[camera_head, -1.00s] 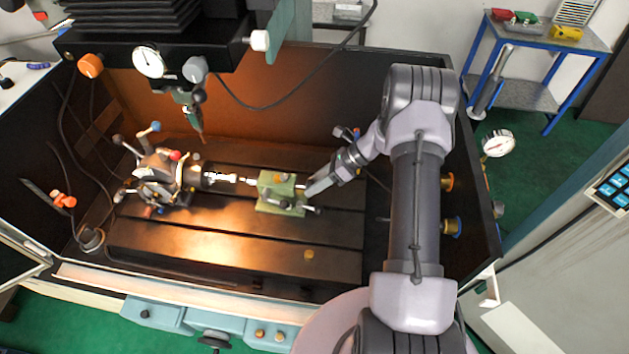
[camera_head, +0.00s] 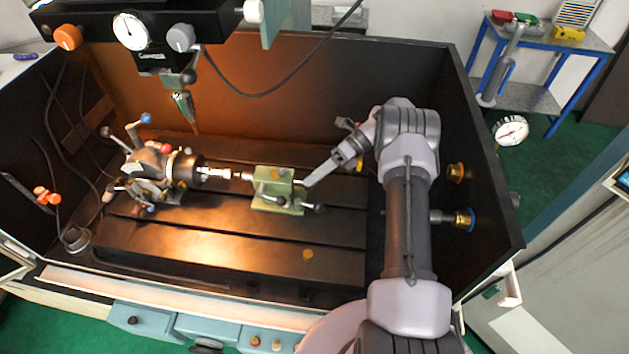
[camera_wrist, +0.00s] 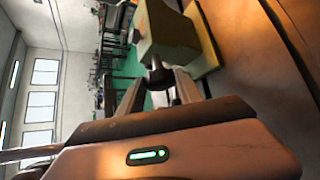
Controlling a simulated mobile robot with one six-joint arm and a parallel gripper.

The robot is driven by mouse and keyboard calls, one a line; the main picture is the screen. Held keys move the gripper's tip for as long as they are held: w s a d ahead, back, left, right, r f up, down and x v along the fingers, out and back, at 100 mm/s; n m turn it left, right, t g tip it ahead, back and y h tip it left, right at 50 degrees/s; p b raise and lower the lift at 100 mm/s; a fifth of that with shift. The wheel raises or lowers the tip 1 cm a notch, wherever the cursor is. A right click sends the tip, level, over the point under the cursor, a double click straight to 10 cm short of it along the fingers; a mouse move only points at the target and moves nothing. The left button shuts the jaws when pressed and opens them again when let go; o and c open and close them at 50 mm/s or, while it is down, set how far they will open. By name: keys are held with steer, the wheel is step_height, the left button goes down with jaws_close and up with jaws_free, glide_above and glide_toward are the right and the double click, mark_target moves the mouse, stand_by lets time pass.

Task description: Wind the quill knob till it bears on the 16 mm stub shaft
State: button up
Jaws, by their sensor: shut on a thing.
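The green tailstock (camera_head: 277,198) stands on the slotted table. Its quill (camera_head: 244,176) points left at the bright stub shaft (camera_head: 214,173), which sticks out of the indexing chuck (camera_head: 183,168). Whether the quill touches the shaft end is too small to tell. My gripper (camera_head: 302,186) is at the tailstock's right end, shut on the quill knob, which is mostly hidden in the head view. In the wrist view, the dark round knob (camera_wrist: 158,77) sits between my fingertips, against the tailstock body (camera_wrist: 170,32).
A spindle head with dials (camera_head: 130,31) and a tool (camera_head: 182,103) hangs above the table. The dark enclosure wall (camera_head: 480,150) is close to my arm. The table front is mostly clear, with one small brass piece (camera_head: 308,254).

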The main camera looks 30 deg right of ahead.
stand_by(0.4)
steer(key=o, duration=1.4)
steer(key=shift+c, duration=0.2)
steer(key=v, duration=0.7)
steer(key=shift+d, duration=0.2)
